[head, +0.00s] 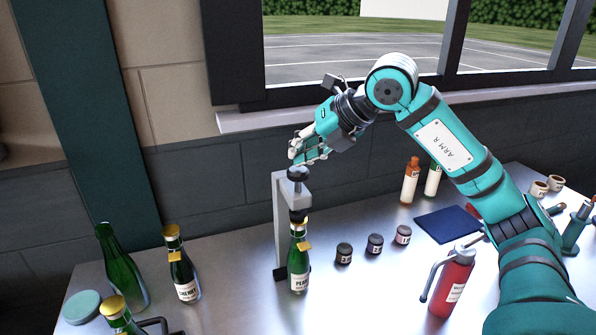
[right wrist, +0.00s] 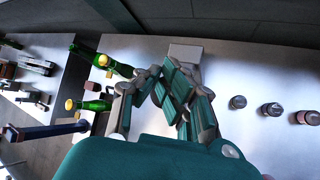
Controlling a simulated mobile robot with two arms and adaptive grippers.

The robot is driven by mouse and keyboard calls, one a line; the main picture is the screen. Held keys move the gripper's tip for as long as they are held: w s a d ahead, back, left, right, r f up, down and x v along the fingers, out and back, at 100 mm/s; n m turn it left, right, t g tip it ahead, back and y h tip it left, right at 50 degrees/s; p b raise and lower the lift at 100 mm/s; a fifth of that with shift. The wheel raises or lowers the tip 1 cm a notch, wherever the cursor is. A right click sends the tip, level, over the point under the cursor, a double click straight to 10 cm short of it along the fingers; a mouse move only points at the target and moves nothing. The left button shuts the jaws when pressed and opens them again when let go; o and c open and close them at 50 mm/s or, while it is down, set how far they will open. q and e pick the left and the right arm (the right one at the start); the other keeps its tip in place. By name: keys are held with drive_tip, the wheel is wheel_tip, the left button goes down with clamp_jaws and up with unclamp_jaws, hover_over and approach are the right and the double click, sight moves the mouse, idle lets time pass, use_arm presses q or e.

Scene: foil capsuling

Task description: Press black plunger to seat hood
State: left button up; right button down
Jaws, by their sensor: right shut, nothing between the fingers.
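The black plunger (head: 297,173) is a round knob on top of a grey press stand (head: 281,225). A dark green bottle (head: 299,272) with a pale label and a gold tag stands upright under the press arm. A black piece (head: 298,216) sits between the press arm and the bottle's neck; I cannot tell whether it is the hood. My right gripper (head: 303,155) is shut and empty, just above the plunger; I cannot tell if it touches. In the right wrist view its fingers (right wrist: 165,88) hide the plunger, and the stand (right wrist: 186,52) shows behind them. My left gripper is not in view.
Green bottles (head: 182,277) stand at the left, near a round teal lid (head: 81,306). Three small jars (head: 375,243) stand right of the press. A red bottle with a handle (head: 453,283) and a blue mat (head: 449,224) are farther right. The wall and window sill are behind.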

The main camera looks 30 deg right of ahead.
sight(300, 168)
drive_tip(key=shift+f+b, duration=0.95)
drive_tip(key=shift+f, duration=0.25)
idle(1.0)
drive_tip(key=shift+a+f, duration=0.1)
drive_tip(key=shift+f, duration=0.4)
idle(0.4)
drive_tip(key=shift+r+p, duration=1.45)
drive_tip(key=shift+r, duration=0.6)
wheel_tip(300, 168, up, 5)
drive_tip(key=p, duration=0.4)
